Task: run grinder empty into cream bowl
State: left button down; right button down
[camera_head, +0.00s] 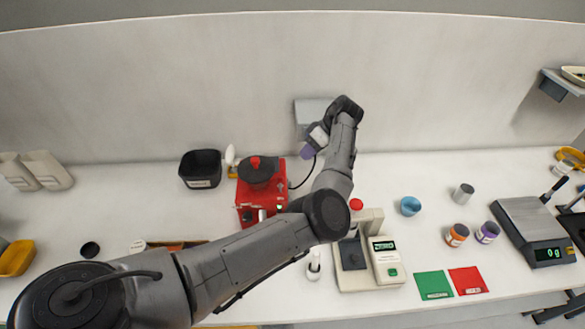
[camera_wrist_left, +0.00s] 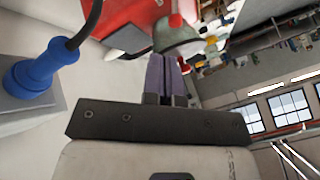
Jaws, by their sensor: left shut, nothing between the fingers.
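The red grinder (camera_head: 262,192) with a dark round top stands on the bench, partly hidden by my left arm. Its red body also shows in the wrist view (camera_wrist_left: 115,14). My left gripper (camera_head: 306,151) is behind and right of the grinder, near the wall. Its purple fingers (camera_wrist_left: 167,60) are shut and empty. A blue plug (camera_wrist_left: 38,68) sits at a grey socket box, with a black cable rising from it. A shallow cream dish (camera_head: 574,73) is on the wall shelf at far right; I cannot tell if it is the cream bowl. My right gripper is not seen.
A grey wall box (camera_head: 312,110) is beside my left wrist. A black bin (camera_head: 200,168) stands left of the grinder. A white instrument (camera_head: 387,262), green card (camera_head: 434,285), red card (camera_head: 468,281) and scale (camera_head: 531,222) are to the right.

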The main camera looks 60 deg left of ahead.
aim_at(280, 186)
pick_arm(q)
jog(key=p+x, duration=0.2)
jog(key=x, duration=0.7)
jog(key=shift+s+f, duration=0.2)
jog(key=shift+f, duration=0.15)
jog(key=shift+a, duration=0.1)
